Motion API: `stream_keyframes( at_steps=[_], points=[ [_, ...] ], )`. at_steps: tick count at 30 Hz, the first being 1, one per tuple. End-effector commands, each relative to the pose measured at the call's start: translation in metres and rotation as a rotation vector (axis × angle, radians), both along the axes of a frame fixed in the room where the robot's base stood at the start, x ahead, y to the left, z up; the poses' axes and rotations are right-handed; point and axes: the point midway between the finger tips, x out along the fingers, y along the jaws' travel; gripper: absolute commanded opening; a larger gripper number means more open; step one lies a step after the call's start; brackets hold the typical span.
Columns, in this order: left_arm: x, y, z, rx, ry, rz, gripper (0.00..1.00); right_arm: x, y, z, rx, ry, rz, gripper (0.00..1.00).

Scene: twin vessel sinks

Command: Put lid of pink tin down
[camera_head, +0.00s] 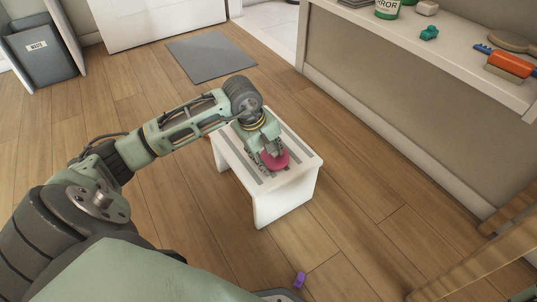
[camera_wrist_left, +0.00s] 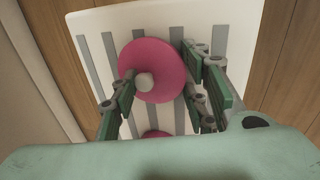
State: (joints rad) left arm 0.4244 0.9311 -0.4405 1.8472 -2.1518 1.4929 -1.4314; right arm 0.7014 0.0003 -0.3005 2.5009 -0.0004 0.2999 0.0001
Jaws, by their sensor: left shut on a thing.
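The round pink lid (camera_head: 274,160) with its pale knob shows at the stool top, under my left gripper (camera_head: 268,154). In the left wrist view the lid (camera_wrist_left: 152,70) lies between the fingers of my left gripper (camera_wrist_left: 162,90), which is shut on it. The lid is over the white stool (camera_head: 232,158) with grey stripes. I cannot tell whether it touches the stool top. A second pink round piece (camera_wrist_left: 155,134) shows partly below the lid in the wrist view, mostly hidden by my gripper body; it may be the tin. My right gripper is not in view.
A counter at the upper right holds a green jar (camera_head: 387,9), a teal item (camera_head: 429,33) and an orange brush (camera_head: 510,64). A small purple thing (camera_head: 300,279) lies on the floor. A grey mat (camera_head: 210,57) and a waste bin (camera_head: 42,55) are behind. Wooden floor surrounds the stool.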

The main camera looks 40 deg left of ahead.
Motion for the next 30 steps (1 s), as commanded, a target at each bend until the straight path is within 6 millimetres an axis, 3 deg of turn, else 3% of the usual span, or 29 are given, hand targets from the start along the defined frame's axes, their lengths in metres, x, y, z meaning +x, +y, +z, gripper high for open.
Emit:
stream_keyframes(
  at_steps=[2, 3, 9, 20, 24, 30],
  points=[
    [-0.001, 0.000, -0.006, 0.002, 0.007, 0.001, 0.24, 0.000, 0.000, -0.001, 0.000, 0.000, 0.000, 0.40],
    [-0.001, 0.000, -0.006, 0.002, 0.007, 0.001, 0.45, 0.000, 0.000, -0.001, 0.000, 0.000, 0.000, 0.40],
    [-0.002, 0.001, -0.007, 0.003, 0.009, 0.001, 0.61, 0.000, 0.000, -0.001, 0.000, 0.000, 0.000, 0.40],
    [-0.001, 0.000, 0.000, 0.002, 0.006, 0.001, 0.61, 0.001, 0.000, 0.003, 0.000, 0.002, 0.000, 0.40],
    [-0.003, 0.002, 0.022, 0.005, 0.003, 0.001, 0.61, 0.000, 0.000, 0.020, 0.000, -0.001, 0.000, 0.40],
    [-0.014, 0.006, 0.064, 0.006, 0.004, 0.000, 0.61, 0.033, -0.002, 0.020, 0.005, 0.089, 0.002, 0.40]
  ],
)
